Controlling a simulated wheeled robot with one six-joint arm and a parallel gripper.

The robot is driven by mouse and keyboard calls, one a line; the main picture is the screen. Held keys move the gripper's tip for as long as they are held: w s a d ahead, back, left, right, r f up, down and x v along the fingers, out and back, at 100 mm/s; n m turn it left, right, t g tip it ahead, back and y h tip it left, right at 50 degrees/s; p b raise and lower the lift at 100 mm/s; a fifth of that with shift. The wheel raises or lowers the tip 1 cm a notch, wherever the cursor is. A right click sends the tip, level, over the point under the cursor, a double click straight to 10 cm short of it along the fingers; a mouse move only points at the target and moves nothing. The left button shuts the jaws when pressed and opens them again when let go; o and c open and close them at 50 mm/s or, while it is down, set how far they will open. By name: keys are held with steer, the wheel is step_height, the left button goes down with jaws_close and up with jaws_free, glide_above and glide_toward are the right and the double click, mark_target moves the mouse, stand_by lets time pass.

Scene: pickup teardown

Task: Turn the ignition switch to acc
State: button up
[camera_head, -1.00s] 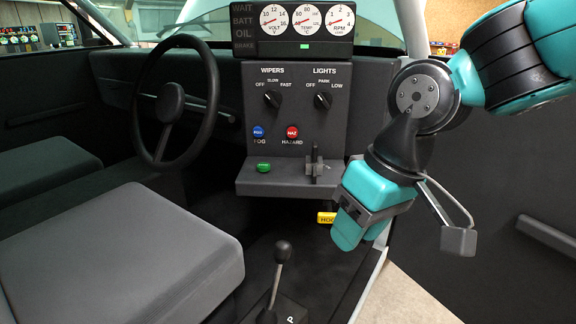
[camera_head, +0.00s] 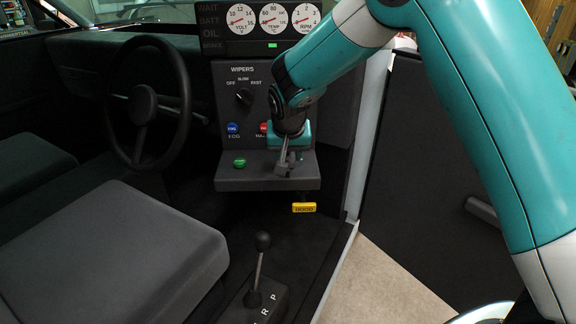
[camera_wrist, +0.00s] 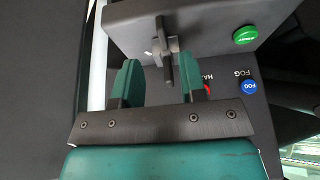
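The ignition switch (camera_head: 284,168), a small grey handle, stands on the ledge of the dashboard panel, right of a green button (camera_head: 239,162). In the wrist view the switch (camera_wrist: 164,42) is a dark bar on a grey mount, seen ahead of the gap between my fingers. My gripper (camera_wrist: 160,62) is open with its two teal fingers apart. Nothing is held. In the head view my gripper (camera_head: 290,146) is just above and behind the switch, and my arm hides part of the panel. Whether a finger touches the switch cannot be told.
The blue FOG button (camera_head: 232,128) and red hazard button (camera_head: 264,128) are close by. The wipers knob (camera_head: 244,97) is above. A yellow hood handle (camera_head: 304,208) hangs below the ledge. The steering wheel (camera_head: 141,104) is left, the gear lever (camera_head: 260,265) below.

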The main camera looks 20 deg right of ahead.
mark_target(288, 171)
steer(key=p+x, duration=0.2)
steer(key=x, duration=0.6)
steer(key=shift+f, duration=0.2)
steer(key=shift+c, duration=0.2)
jaws_close()
